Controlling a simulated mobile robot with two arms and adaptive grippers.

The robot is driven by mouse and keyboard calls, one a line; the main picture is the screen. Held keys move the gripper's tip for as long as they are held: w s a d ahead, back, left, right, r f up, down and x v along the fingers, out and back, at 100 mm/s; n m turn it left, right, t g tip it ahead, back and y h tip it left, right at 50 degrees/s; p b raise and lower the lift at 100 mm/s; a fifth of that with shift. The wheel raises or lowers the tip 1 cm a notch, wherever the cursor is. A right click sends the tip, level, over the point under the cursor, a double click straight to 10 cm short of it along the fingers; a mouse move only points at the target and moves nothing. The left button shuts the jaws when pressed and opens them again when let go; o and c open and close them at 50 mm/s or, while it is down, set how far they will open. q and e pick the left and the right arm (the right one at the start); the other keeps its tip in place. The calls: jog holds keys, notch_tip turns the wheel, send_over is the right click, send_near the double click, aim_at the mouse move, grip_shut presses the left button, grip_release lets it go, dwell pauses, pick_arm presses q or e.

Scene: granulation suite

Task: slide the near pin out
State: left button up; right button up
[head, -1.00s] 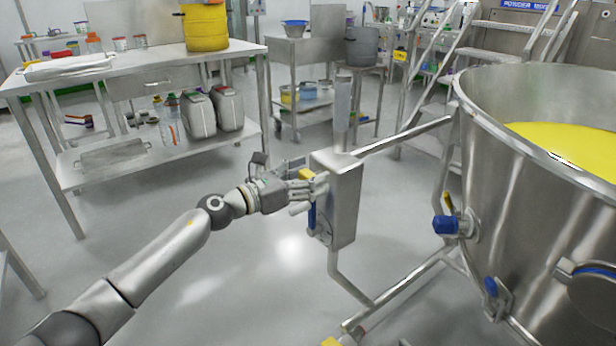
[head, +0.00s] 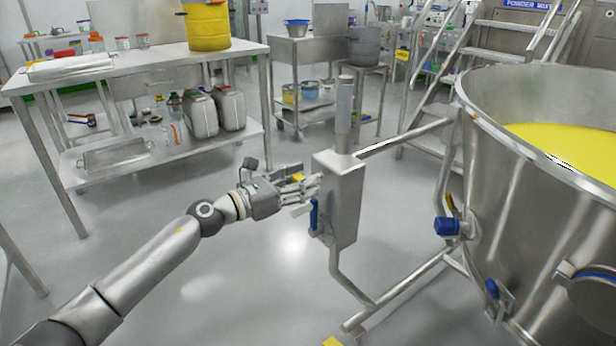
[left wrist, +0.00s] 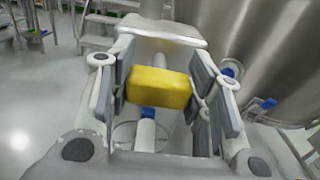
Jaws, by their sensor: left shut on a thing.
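The near pin shows as a yellow block-shaped grip (left wrist: 158,87) in the left wrist view, between the finger pads. In the head view a small part of its yellow grip (head: 299,177) shows among the fingers. My left gripper (head: 303,187) is shut on it, at the left side of the upright steel box (head: 342,200) on the bowl's frame. A blue lever (head: 314,215) hangs on the box just below the fingers. My right gripper is not in view.
The large steel bowl (head: 500,180) with yellow contents stands at the right, with a blue knob (head: 445,226) on its side. A frame tube (head: 400,290) runs low to the bowl. A steel table (head: 130,72) stands at back left. The floor left of the box is clear.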

pick_arm(q)
jog(key=shift+f, duration=0.15)
jog(key=o, duration=1.1)
jog(key=shift+a, duration=0.1)
jog(key=o, duration=0.4)
jog(key=shift+s+a, duration=0.1)
jog(key=shift+c, duration=0.2)
jog(key=v, duration=1.2)
